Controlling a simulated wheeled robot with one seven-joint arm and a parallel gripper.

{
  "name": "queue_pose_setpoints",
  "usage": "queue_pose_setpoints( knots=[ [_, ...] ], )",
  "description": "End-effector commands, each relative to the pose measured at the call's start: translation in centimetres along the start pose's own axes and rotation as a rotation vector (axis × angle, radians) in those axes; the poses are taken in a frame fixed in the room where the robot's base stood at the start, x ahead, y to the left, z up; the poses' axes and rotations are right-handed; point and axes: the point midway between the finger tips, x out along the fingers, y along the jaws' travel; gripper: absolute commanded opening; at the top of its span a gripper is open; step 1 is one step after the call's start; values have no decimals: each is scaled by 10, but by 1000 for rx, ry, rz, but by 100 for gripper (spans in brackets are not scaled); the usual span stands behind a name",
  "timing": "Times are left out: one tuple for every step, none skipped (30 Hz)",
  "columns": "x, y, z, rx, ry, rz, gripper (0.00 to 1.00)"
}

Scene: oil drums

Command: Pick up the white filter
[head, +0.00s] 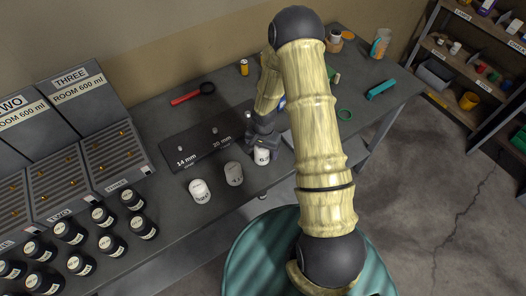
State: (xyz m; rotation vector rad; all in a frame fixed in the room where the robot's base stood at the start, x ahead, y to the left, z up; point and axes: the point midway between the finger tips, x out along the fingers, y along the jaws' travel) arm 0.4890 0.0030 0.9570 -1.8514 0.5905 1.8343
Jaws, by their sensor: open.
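I cannot tell from the print which is the filter. My gripper (263,146) is open and points down at the right cylinder, its fingers close to the top. My gripper hides part of that cylinder, and I cannot tell whether they touch. The left and middle cylinders are clear of the gripper.
A black plate (195,148) marked 14 mm and 20 mm lies behind the cylinders. Dark bottles (103,215) and slotted grey boxes (111,156) crowd the left. A red-handled tool (187,97), a yellow can (244,67) and a teal tool (381,89) lie farther back. Shelves (470,70) stand right.

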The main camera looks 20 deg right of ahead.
Motion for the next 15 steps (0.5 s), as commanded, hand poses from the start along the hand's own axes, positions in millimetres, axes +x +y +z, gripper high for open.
queue_pose_setpoints(
  knots=[
    [0,0,0,-1,0,0,79],
    [0,-1,0,-1,0,0,79],
    [0,-1,1,-2,0,0,71],
    [0,-1,1,-2,0,0,65],
    [0,-1,1,-2,0,0,59],
    [0,-1,1,-2,0,0,51],
    [0,-1,1,-2,0,0,45],
    [0,-1,1,-2,0,0,39],
    [0,-1,1,-2,0,0,32],
    [0,-1,1,-3,0,0,26],
    [0,-2,1,-4,0,0,23],
    [0,-2,2,-5,0,0,23],
    [0,-2,2,-6,0,0,23],
    [0,-3,2,-7,0,0,23],
    [0,-3,2,-7,0,0,23]
  ],
)
